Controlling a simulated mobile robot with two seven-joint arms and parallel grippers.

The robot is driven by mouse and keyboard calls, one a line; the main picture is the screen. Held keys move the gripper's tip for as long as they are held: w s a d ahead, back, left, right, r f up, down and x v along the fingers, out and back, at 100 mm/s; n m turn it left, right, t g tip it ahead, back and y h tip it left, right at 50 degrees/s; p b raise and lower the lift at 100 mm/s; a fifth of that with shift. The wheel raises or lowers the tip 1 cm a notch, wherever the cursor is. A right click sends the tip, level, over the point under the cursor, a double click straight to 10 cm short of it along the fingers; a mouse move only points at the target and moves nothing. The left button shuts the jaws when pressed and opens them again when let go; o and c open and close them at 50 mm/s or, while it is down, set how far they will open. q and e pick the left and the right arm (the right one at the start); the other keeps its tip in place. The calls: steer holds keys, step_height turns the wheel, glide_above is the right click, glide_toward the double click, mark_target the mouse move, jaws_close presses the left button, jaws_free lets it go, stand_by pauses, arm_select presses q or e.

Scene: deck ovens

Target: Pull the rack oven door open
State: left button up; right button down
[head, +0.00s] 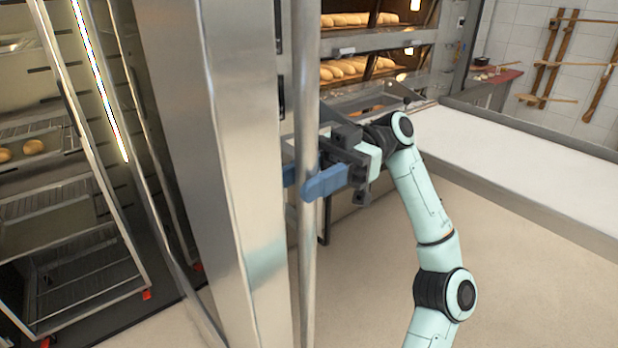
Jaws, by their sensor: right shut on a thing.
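The rack oven door (215,150) stands as a tall metal panel seen near its edge, left of centre. It stands ajar, and the oven's inside shows to its left. Its long vertical bar handle (306,90) runs down the door's right side. My right gripper (308,184), with blue fingers, is shut on the handle, one finger on either side of the bar. The far finger is partly hidden behind the handle. My left gripper is not in view.
Inside the oven at left is a wheeled rack (75,262) with trays and bread rolls (33,146). Deck ovens with loaves (343,68) stand behind. A white-topped table (510,160) is at right. Beige floor (375,270) is clear beneath my right arm.

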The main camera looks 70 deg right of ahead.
steer(key=shift+s+d, duration=0.1)
steer(key=shift+d, duration=0.15)
stand_by(0.3)
steer(key=c, duration=0.8)
jaws_free()
steer(key=shift+c, duration=0.2)
steer(key=shift+d, duration=0.1)
